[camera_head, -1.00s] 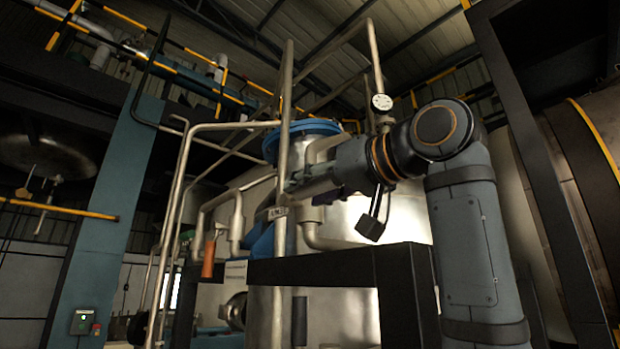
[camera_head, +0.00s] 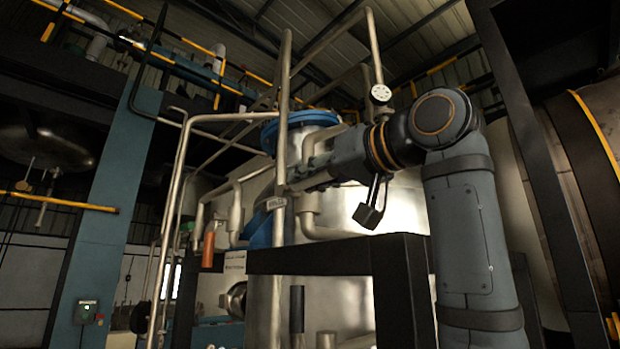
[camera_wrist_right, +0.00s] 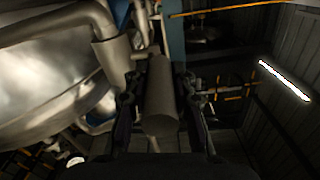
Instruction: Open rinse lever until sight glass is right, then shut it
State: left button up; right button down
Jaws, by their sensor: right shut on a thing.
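My right gripper (camera_head: 292,180) reaches left in the head view, beside the upright pipe in front of the steel vessel. In the right wrist view its two dark fingers (camera_wrist_right: 155,105) are shut on a grey cylindrical handle (camera_wrist_right: 162,95), which I take to be the rinse lever. In the head view the handle is hidden at the fingertips, so its angle cannot be told. I cannot make out a sight glass for certain; a round fitting (camera_head: 237,300) sits low at the vessel's left. My left gripper is not in view.
A dial gauge (camera_head: 380,94) sits on a pipe above my wrist. A black frame (camera_head: 330,256) crosses below my forearm. An orange cylinder (camera_head: 209,245) hangs on piping at the left. A blue flange (camera_head: 285,128) tops the steel vessel (camera_head: 345,215). A blue column (camera_head: 115,200) stands farther left.

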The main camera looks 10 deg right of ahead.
jog(key=shift+f, duration=0.25)
jog(key=shift+w+a+f+t+y+b, duration=0.2)
jog(key=shift+f+t+y+b, duration=0.55)
jog(key=shift+b, duration=1.2)
jog(key=shift+w+a+f+t+y+b, duration=0.2)
jog(key=shift+f+t+y+b, duration=0.6)
jog(key=shift+b, duration=1.2)
jog(key=shift+w+a+f+t+y+b, duration=0.1)
jog(key=shift+w+f+t+y+b, duration=0.3)
jog(key=shift+f+t+b, duration=1.1)
jog(key=shift+r+g+b, duration=0.25)
jog(key=shift+r+b, duration=0.25)
jog(key=shift+r, duration=0.1)
jog(key=c, duration=1.6)
grip_release()
jog(key=o, duration=0.5)
jog(key=shift+s+d+r, duration=0.15)
jog(key=shift+s+d, duration=0.05)
jog(key=shift+s, duration=0.1)
jog(key=v, duration=1.2)
